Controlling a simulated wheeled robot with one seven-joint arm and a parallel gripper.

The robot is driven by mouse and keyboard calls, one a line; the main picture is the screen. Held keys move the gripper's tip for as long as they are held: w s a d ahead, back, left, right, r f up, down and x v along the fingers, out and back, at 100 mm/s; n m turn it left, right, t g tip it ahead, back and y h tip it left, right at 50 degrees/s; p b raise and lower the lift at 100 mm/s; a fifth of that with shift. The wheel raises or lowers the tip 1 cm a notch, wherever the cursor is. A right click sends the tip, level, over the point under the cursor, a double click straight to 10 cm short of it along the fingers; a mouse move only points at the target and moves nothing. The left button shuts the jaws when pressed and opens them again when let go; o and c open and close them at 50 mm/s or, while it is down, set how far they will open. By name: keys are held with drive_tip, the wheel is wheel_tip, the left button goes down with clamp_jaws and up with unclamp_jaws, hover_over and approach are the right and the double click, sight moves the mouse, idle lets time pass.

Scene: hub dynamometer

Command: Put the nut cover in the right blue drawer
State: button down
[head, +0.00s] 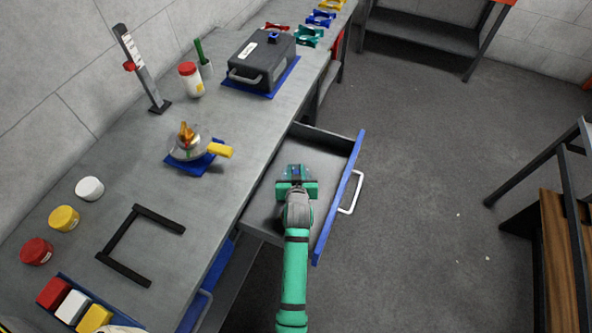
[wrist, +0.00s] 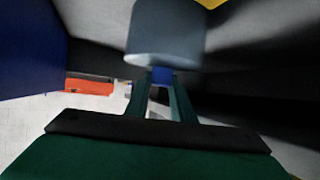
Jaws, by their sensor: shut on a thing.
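The right blue drawer (head: 338,215) is pulled out from under the bench, with its blue front and white handle facing right. My gripper (head: 295,172) is over the open drawer in the head view. In the wrist view my gripper (wrist: 160,95) is shut on a small blue tab that joins a grey cylinder, which looks like the nut cover (wrist: 165,35). In the head view the held piece is mostly hidden by my gripper. I cannot tell whether it touches the drawer floor.
A second blue drawer (head: 197,305) is at the lower left under the bench.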

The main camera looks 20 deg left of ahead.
drive_tip(key=shift+f, duration=0.15)
drive_tip(key=c, duration=1.5)
unclamp_jaws()
drive_tip(key=shift+c, duration=0.2)
drive_tip(key=shift+s+r, duration=0.15)
drive_tip(key=shift+r, duration=0.1)
drive_tip(key=v, duration=1.1)
drive_tip(key=shift+s+d, duration=0.25)
drive_tip(key=shift+s, duration=0.05)
